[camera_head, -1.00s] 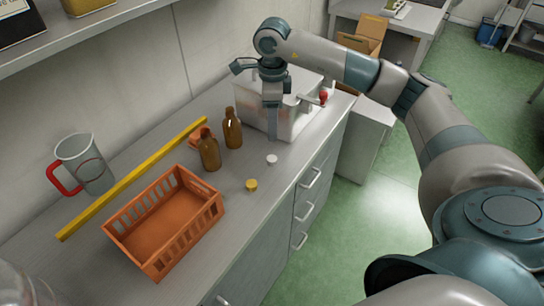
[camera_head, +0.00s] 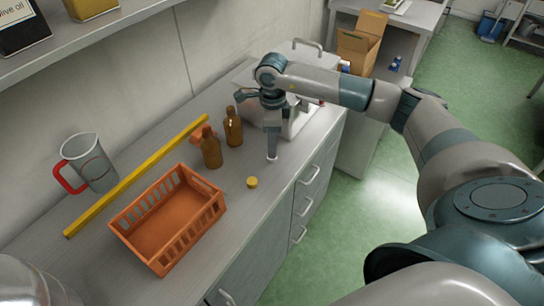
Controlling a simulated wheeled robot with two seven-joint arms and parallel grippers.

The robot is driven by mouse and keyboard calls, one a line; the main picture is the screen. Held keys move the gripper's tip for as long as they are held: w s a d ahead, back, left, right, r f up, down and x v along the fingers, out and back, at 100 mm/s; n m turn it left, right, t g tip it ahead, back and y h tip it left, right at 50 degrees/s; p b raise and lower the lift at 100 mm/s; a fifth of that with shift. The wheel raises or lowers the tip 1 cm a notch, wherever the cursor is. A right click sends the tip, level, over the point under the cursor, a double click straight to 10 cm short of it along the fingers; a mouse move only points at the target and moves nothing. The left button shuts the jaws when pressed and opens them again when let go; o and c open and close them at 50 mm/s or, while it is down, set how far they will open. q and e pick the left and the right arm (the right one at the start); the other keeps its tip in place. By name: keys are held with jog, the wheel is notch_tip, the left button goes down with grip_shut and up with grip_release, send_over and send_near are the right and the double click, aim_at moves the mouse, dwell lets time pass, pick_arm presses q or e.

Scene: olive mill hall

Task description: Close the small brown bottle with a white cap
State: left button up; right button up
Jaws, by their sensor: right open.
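Two small brown bottles stand upright and uncapped on the counter: one brown bottle (camera_head: 211,150) nearer the crate, another brown bottle (camera_head: 233,129) behind it to the right. A white cap (camera_head: 272,158) lies on the counter, mostly hidden by my right gripper's fingers. A yellow cap (camera_head: 252,182) lies nearer the counter's front. My right gripper (camera_head: 272,152) points straight down over the white cap, its fingertips at or just above it. It is open; whether it touches the cap cannot be told. My left gripper is out of view.
An orange crate (camera_head: 124,222) stands in front of a yellow bar (camera_head: 135,178). A measuring jug (camera_head: 92,166) with a red handle is at left. A pale metal box (camera_head: 297,122) stands behind my right gripper. An orange object (camera_head: 196,138) is behind the bottles.

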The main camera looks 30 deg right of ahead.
jog(key=shift+s+a+f+p, duration=0.1)
jog(key=shift+s+f+p, duration=0.05)
jog(key=shift+f+p, duration=0.5)
notch_tip(320, 180, down, 2)
jog(key=shift+p, duration=0.6)
jog(key=shift+f, duration=0.7)
jog(key=c, duration=1.1)
